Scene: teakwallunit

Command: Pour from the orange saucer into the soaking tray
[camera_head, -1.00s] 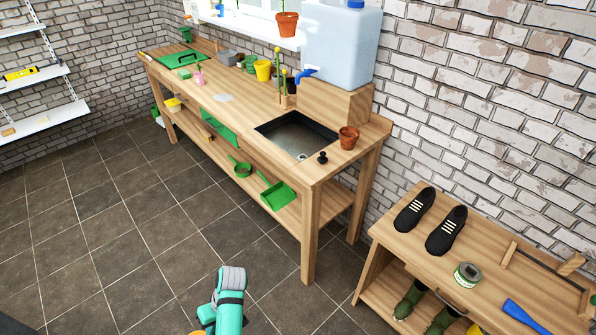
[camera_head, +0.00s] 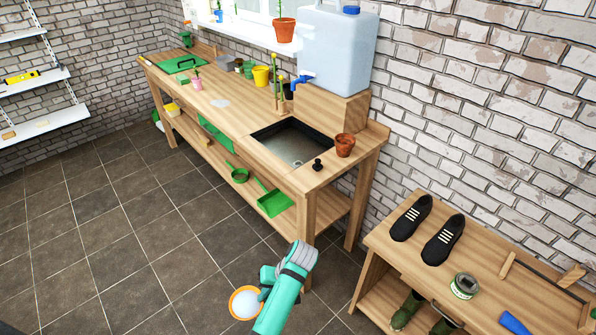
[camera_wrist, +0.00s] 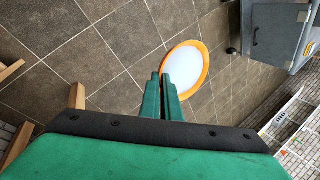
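The orange saucer (camera_head: 234,308) is held out over the floor at the lower middle of the head view, with a pale white fill or surface inside its orange rim. It also shows in the wrist view (camera_wrist: 204,72). My gripper (camera_head: 264,293) is shut on the saucer's near rim; its green fingers (camera_wrist: 165,92) meet there in the wrist view. A dark-rimmed rectangular basin (camera_head: 262,139), which looks like the soaking tray, is set in the bench top. It lies beyond and above my gripper and holds a greyish, shiny surface.
The wooden bench (camera_head: 240,122) has a front leg close to my gripper. A terracotta pot (camera_head: 345,146) and a small black knob-like thing (camera_head: 318,164) stand beside the basin. A water container (camera_head: 335,50) with a blue tap stands behind. A low shoe bench (camera_head: 385,245) is at right.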

